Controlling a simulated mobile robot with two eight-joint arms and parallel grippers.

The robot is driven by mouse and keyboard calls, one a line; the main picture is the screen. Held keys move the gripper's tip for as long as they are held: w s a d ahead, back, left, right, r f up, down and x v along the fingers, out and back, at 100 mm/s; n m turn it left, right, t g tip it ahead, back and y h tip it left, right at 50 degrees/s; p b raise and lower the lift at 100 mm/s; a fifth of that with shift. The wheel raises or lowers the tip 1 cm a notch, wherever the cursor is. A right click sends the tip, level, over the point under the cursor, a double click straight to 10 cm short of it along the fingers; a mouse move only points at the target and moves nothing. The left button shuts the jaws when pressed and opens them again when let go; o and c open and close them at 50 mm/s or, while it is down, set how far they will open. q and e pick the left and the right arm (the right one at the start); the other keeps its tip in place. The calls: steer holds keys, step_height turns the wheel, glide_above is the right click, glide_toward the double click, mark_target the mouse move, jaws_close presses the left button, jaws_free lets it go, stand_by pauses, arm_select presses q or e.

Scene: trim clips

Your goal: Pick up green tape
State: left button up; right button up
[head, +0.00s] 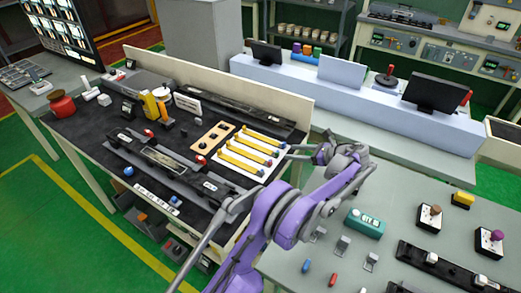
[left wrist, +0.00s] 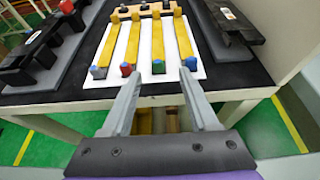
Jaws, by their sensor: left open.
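Several yellow strips lie side by side on a white board (left wrist: 110,83), each with a coloured end. The green-ended strip (left wrist: 158,42) is among them, and its green end (left wrist: 158,66) faces my left gripper (left wrist: 161,73). Red (left wrist: 126,69) and blue (left wrist: 188,62) ends flank it. My left gripper is open and empty, its fingers apart near the board's front edge, with the green end between them in the picture. In the head view, the left gripper (head: 294,152) is beside the right end of the white board (head: 226,175). My right gripper is not in view.
The board lies on a black-topped bench (head: 90,130) with dark rails, a yellow tool (head: 152,106) and a red jar (head: 61,103). A raised cream panel (head: 230,82) runs along its back. A grey table (head: 310,260) with a teal box (head: 365,223) is at the right.

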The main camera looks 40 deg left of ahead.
mark_target(280, 158)
arm_select(q)
steer(key=x, duration=0.6)
steer(key=shift+s+a+f, duration=0.1)
steer(key=shift+s+f, duration=0.1)
steer(key=shift+f, duration=0.15)
jaws_close()
